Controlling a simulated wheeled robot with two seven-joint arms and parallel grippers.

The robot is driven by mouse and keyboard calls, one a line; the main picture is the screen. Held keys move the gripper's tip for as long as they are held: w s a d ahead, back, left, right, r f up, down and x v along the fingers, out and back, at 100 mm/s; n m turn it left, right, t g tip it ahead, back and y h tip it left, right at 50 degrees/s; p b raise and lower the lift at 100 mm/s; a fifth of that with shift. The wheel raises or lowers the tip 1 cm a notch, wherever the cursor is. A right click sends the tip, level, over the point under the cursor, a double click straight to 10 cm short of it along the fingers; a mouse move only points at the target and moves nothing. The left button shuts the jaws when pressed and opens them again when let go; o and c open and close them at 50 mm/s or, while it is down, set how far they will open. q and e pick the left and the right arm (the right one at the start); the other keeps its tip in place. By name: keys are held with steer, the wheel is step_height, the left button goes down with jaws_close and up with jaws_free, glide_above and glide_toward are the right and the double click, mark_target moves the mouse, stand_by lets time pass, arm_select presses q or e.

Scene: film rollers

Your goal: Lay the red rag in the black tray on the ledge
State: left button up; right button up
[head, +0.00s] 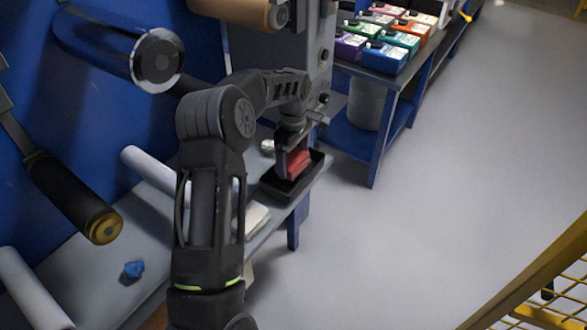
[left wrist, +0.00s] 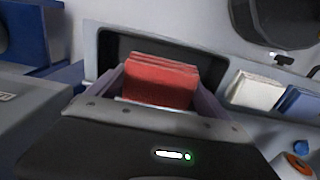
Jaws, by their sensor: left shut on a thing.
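The red rag (head: 298,161) is a folded stack with several layers. My left gripper (head: 288,155) is shut on it. In the left wrist view the red rag (left wrist: 162,80) sits between the two fingers of my left gripper (left wrist: 150,85). The black tray (head: 290,187) stands on the grey ledge (head: 75,270), near its far end. The rag is over the tray in the head view; I cannot tell whether it touches the tray floor. The tray also shows behind the rag in the left wrist view (left wrist: 118,46). My right gripper is not in view.
A blue-framed table (head: 375,85) with several coloured boxes stands beyond. Machine rollers (head: 88,205) jut out at left. The floor at right is clear up to a yellow mesh barrier (head: 540,285).

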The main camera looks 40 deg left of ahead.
mark_target(294, 159)
arm_select(q)
step_height(294, 159, down, 4)
steer(key=shift+f, duration=0.1)
steer(key=shift+f, duration=0.15)
steer(key=o, duration=1.2)
steer(key=shift+r, duration=0.2)
step_height(294, 159, up, 12)
steer(key=shift+r+p, duration=0.1)
steer(key=shift+p, duration=0.35)
